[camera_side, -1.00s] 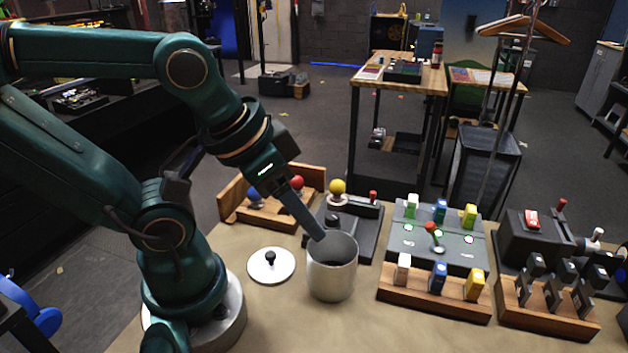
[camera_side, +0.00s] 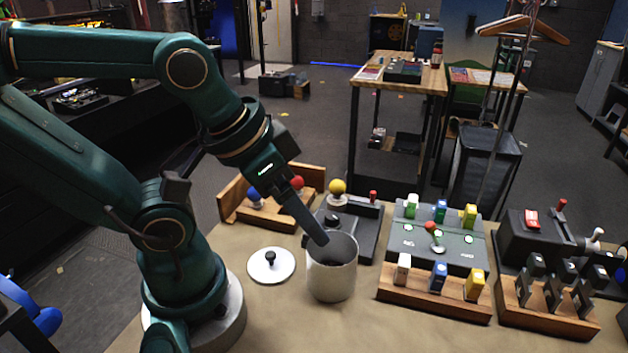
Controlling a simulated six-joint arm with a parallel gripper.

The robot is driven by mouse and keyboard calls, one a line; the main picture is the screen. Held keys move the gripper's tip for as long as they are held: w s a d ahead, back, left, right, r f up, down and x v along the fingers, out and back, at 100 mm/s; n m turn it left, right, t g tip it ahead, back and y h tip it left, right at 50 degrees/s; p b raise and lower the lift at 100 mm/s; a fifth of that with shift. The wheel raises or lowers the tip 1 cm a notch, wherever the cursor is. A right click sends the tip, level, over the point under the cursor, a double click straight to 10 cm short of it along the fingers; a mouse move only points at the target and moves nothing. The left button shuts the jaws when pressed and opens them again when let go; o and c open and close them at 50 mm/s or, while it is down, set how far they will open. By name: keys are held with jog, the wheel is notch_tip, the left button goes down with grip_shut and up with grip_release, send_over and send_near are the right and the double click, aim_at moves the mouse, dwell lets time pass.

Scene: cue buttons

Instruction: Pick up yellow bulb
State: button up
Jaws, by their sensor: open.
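The yellow bulb (camera_side: 338,187) stands upright on a dark device with a black knob, behind the metal pot. My gripper (camera_side: 318,238) points down and to the right, its fingertips at the rim of the grey metal pot (camera_side: 332,277). I see no object between its fingers. The gripper is open, though from this side the fingers overlap. The yellow bulb is to the right of and behind the gripper, apart from it.
A blue bulb (camera_side: 254,195) and a red bulb (camera_side: 297,183) sit in a wooden rack (camera_side: 232,204) behind my gripper. A round lid (camera_side: 271,266) lies left of the pot. A button panel (camera_side: 400,235) and wooden holder (camera_side: 430,303) with coloured blocks stand on the right.

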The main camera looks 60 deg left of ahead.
jog(key=y, duration=0.3)
send_near(336, 183)
jog(key=w+d, duration=0.3)
jog(key=shift+n+g, duration=0.8)
jog(key=shift+n, duration=0.1)
jog(key=a+f, duration=0.4)
jog(key=shift+a+f, duration=0.1)
jog(key=shift+x, duration=2.45)
grip_shut()
